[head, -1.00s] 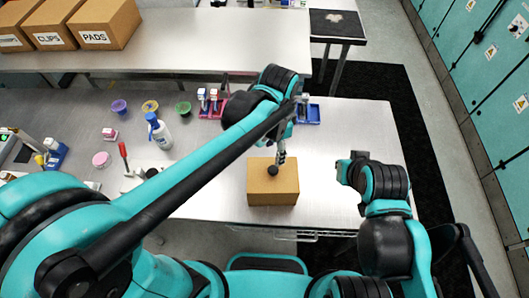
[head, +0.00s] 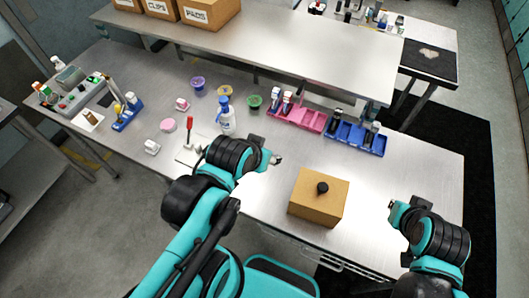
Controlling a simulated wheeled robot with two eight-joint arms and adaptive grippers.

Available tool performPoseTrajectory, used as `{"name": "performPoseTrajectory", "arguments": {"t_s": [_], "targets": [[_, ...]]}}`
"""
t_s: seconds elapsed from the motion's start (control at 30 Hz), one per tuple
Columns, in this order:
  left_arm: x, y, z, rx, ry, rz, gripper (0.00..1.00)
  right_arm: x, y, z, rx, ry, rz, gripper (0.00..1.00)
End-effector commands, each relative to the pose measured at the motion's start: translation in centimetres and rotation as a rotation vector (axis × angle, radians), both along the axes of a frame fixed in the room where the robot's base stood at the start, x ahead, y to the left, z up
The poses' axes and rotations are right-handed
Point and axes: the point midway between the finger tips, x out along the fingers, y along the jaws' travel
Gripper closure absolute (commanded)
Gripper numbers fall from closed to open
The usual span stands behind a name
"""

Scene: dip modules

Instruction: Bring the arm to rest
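My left arm comes in from the lower left of the head view, and its gripper (head: 275,159) is over the bench, left of the cardboard box. The fingers are small and mostly turned away, so their opening is unclear. My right gripper (head: 392,207) is at the right, beyond the right side of the box and apart from it, and its fingers are also hard to make out. The cardboard box (head: 309,203) stands on the steel bench (head: 420,162) with a black round knob-like object (head: 322,188) on its top. Neither gripper touches the box.
A pink tray (head: 297,117) and a blue tray (head: 355,138) hold modules behind the box. A white spray bottle (head: 226,117), small coloured bowls (head: 198,84) and a red-handled tool (head: 189,130) stand near my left arm. Bare bench lies right of the box.

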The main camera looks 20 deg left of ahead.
Motion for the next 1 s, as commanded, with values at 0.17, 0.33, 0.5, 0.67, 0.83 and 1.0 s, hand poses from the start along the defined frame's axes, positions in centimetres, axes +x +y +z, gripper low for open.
{"name": "performPoseTrajectory", "arguments": {"t_s": [0.17,0.33,0.5,0.67,0.83,1.0], "targets": [[0.0,0.0,0.0,-0.001,-0.002,0.002,0.50,0.0,0.0,0.0,0.000,0.000,0.000,1.00],[0.0,0.0,-0.4,0.000,0.000,0.000,0.50,0.0,0.0,-0.4,0.000,0.000,0.000,1.00],[0.0,0.0,-3.2,0.001,0.000,-0.001,0.50,0.0,0.0,-3.2,0.000,0.000,0.000,1.00],[0.0,0.0,-8.1,0.001,0.001,-0.001,0.50,0.0,0.0,-8.2,0.000,0.000,0.000,1.00],[0.0,0.0,-14.1,0.001,0.001,-0.001,0.50,0.0,0.0,-14.1,0.000,0.000,0.000,1.00],[0.0,0.0,-17.5,0.001,0.001,-0.001,0.50,0.0,0.0,-17.5,0.000,0.000,0.000,1.00]]}}
